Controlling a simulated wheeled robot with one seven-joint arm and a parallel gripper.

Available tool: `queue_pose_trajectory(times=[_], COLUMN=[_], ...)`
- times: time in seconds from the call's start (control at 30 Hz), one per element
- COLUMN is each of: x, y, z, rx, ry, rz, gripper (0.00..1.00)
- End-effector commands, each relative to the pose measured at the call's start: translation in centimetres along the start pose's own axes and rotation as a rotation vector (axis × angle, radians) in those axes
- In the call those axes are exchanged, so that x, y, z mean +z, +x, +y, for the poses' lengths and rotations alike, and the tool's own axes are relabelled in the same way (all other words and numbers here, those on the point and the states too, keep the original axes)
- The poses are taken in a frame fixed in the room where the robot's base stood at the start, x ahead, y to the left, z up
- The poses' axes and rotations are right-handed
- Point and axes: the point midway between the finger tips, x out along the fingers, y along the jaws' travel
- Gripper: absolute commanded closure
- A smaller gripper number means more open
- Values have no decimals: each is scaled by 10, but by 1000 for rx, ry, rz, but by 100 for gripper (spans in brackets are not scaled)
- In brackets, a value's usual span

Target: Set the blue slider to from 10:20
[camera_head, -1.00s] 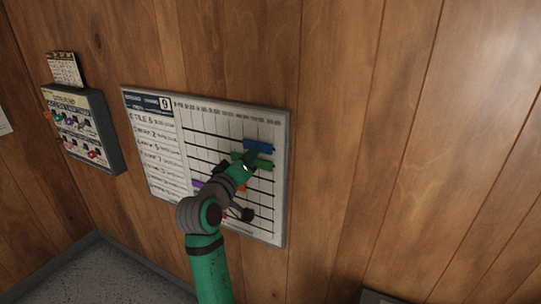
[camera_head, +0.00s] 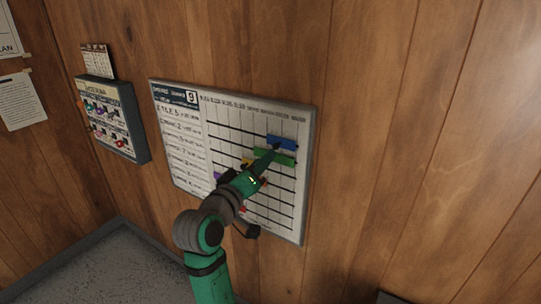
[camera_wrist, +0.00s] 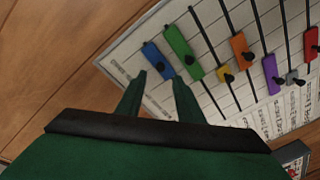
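The blue slider (camera_head: 281,142) sits on the top line of the white wall board (camera_head: 225,180), near the board's right edge. In the wrist view, the blue slider (camera_wrist: 153,55) has a dark knob on its face. My gripper (camera_wrist: 160,76) is open, and its fingertips straddle the line of sight to that knob. I cannot tell whether the knob is between the fingers in depth. The fingers look empty. In the head view, my gripper (camera_head: 272,151) points at the blue slider from below left and covers part of the board.
The green slider (camera_wrist: 183,50) is close beside the blue one, near one fingertip. Yellow (camera_wrist: 224,74), orange (camera_wrist: 241,52) and purple (camera_wrist: 271,75) sliders sit on other lines. A smaller key board (camera_head: 112,118) hangs to the left. The wood wall right of the board is clear.

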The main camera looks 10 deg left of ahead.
Motion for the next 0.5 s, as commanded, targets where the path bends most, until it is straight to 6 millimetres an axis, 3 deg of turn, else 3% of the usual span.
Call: queue_pose_trajectory(times=[0.2, 0.5], x=[-3, -3], y=[-33, -44], z=[-3, -3], rx=[-5, -5], ry=[1, 1], rz=[5, 5], gripper=[66, 66])
